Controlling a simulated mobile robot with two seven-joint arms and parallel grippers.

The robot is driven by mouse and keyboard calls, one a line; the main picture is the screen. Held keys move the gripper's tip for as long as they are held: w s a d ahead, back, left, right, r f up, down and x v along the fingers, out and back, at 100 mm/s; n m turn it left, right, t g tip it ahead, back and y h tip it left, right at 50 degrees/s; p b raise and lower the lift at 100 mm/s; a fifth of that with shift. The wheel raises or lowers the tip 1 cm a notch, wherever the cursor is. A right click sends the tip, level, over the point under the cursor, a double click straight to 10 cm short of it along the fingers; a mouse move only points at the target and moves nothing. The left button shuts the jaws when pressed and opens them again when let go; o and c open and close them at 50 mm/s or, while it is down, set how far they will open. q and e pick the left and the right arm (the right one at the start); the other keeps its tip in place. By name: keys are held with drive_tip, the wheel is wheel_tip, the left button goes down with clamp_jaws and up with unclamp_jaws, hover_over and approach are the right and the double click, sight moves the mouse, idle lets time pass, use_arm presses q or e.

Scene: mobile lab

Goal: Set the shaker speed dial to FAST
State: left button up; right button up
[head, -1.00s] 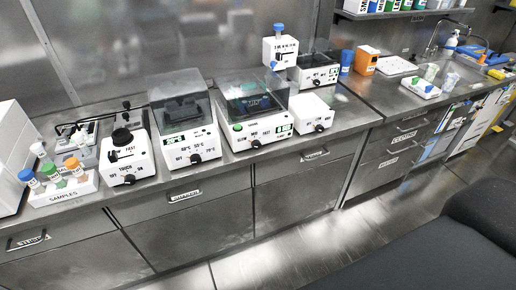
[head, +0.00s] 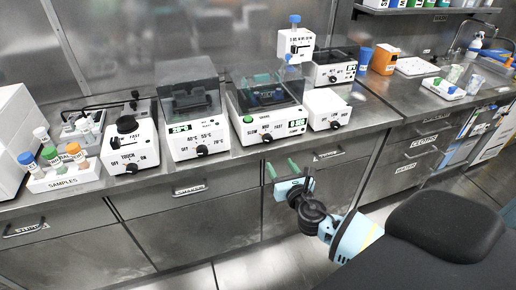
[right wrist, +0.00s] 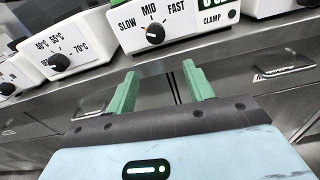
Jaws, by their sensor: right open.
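The shaker (head: 262,122) is a white box with a clear lid, standing at the front edge of the steel bench. Its black speed dial (head: 267,138) is on the front panel, marked SLOW, MID and FAST. In the right wrist view the dial (right wrist: 154,33) is close ahead, with its pointer mark up and slightly left, towards MID. My right gripper (head: 281,168) has green fingers, spread open and empty. It is in front of the drawers, below the dial and apart from it. The fingers also show in the right wrist view (right wrist: 160,70). My left gripper is out of view.
A heater (head: 190,135) with a temperature knob stands left of the shaker. A small white box with a knob (head: 328,110) stands close on its right. The bench edge and drawer handles (head: 188,189) lie near my right gripper. The floor before the drawers is clear.

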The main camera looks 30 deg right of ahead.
sight(269, 141)
drive_tip(key=shift+n+t, duration=0.3)
drive_tip(key=shift+n, duration=0.5)
drive_tip(key=x, duration=0.2)
drive_tip(key=r+x, duration=0.1)
drive_tip(key=x, duration=0.4)
drive_tip(key=shift+w+r+b, duration=0.35)
drive_tip(key=shift+r, duration=0.05)
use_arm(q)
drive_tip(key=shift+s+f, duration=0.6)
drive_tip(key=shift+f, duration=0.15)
use_arm(e)
drive_tip(key=shift+x, duration=0.9)
drive_tip(key=c, duration=1)
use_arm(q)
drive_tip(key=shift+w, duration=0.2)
